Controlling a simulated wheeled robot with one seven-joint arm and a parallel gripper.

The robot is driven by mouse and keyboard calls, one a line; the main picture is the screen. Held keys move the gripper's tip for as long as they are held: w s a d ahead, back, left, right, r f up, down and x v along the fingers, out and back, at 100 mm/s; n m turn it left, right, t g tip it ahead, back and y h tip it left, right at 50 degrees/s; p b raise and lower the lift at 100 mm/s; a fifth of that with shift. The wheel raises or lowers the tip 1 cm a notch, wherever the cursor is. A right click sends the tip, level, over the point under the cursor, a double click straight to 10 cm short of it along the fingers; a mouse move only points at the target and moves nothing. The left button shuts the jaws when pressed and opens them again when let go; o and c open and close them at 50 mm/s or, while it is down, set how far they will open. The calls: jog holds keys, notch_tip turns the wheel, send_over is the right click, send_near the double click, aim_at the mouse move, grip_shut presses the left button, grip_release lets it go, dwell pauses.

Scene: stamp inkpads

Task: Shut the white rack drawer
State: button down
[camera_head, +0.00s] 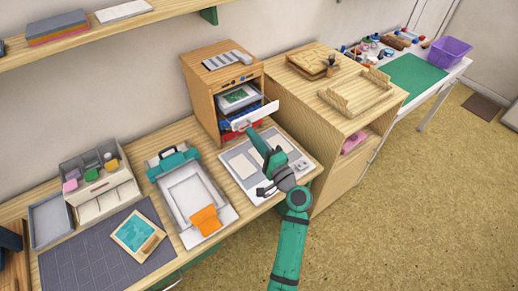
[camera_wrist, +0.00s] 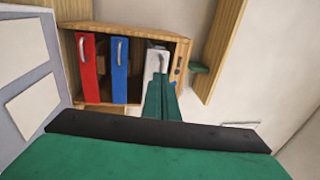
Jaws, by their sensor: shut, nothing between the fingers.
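The white drawer (camera_head: 255,116) of the wooden rack (camera_head: 204,98) stands pulled out, with its white front and handle facing the room. In the wrist view, which is turned sideways, the white drawer (camera_wrist: 156,63) is beside the blue drawer (camera_wrist: 119,70) and the red drawer (camera_wrist: 89,70). My gripper (camera_head: 257,138) is shut and empty, just in front of and below the white front in the head view. In the wrist view its green fingertips (camera_wrist: 160,80) overlap the white drawer's handle area. I cannot tell whether they touch it.
A white and grey board (camera_head: 240,165) lies under my gripper. A wooden cabinet (camera_head: 325,128) with trays on top stands close on the right. A teal-clipped white tray (camera_head: 188,190) and a small grey organiser (camera_head: 104,196) are to the left. A shelf (camera_head: 75,42) runs above.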

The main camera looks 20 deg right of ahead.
aim_at(236, 118)
jog(key=x, duration=0.3)
jog(key=f+x, duration=0.1)
jog(key=x, duration=0.6)
jog(key=shift+w+a+f, duration=0.25)
jog(key=shift+a, duration=0.15)
jog(key=shift+w+r, duration=0.15)
jog(key=shift+w, duration=0.1)
jog(key=shift+r, duration=0.1)
jog(key=shift+s+d+f, duration=0.1)
jog(key=shift+s+f, duration=0.15)
jog(key=v, duration=1.4)
jog(key=shift+f, duration=0.15)
